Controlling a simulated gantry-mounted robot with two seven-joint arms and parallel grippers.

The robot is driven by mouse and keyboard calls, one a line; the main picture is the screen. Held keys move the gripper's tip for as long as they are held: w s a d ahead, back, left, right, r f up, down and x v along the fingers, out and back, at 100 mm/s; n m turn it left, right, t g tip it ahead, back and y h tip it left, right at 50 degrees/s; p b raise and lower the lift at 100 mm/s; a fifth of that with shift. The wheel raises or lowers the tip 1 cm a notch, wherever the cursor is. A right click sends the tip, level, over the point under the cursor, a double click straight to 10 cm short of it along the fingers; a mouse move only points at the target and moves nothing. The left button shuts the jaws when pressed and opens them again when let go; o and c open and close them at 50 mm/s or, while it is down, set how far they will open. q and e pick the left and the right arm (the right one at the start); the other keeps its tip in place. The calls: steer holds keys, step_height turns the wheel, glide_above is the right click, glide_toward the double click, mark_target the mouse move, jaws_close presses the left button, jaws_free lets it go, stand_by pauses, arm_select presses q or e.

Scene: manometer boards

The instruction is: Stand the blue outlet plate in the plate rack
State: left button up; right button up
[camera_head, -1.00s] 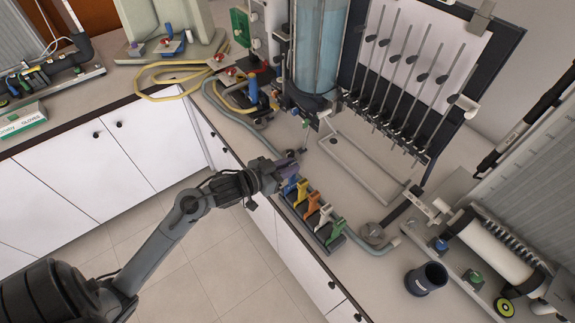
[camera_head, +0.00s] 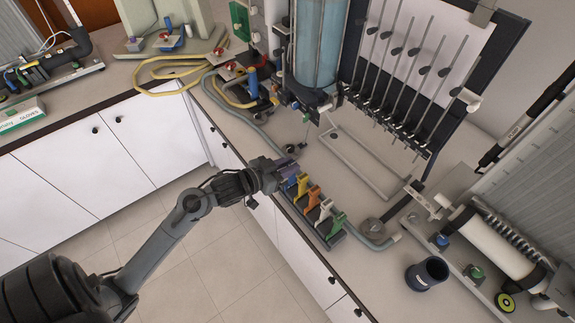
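The plate rack (camera_head: 328,240) is a dark stand near the front edge of the bench. Yellow (camera_head: 301,190), orange (camera_head: 313,197), white (camera_head: 324,207) and green (camera_head: 336,224) plates stand in it in a row. The blue outlet plate (camera_head: 290,185) shows at the rack's far left end, beside the yellow one, partly hidden by my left gripper. My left gripper (camera_head: 283,172) is right at this plate from above and the left. Its fingertips are too small and covered to tell whether they grip the plate. My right gripper is not in view.
The manometer board (camera_head: 425,60) with several tubes and the blue water column (camera_head: 317,50) stand behind the rack. A grey hose (camera_head: 379,246) lies right of the rack, and a dark cup (camera_head: 427,273) stands farther right. Yellow hoses (camera_head: 160,84) lie at the back left.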

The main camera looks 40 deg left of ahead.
arm_select(q)
steer(key=o, duration=0.4)
steer(key=shift+o, duration=0.2)
steer(key=shift+s, duration=0.1)
steer(key=v, duration=1)
steer(key=shift+s+r+p, duration=0.15)
steer(key=shift+s+p, duration=0.15)
steer(key=shift+p, duration=0.05)
steer(key=shift+a, duration=0.1)
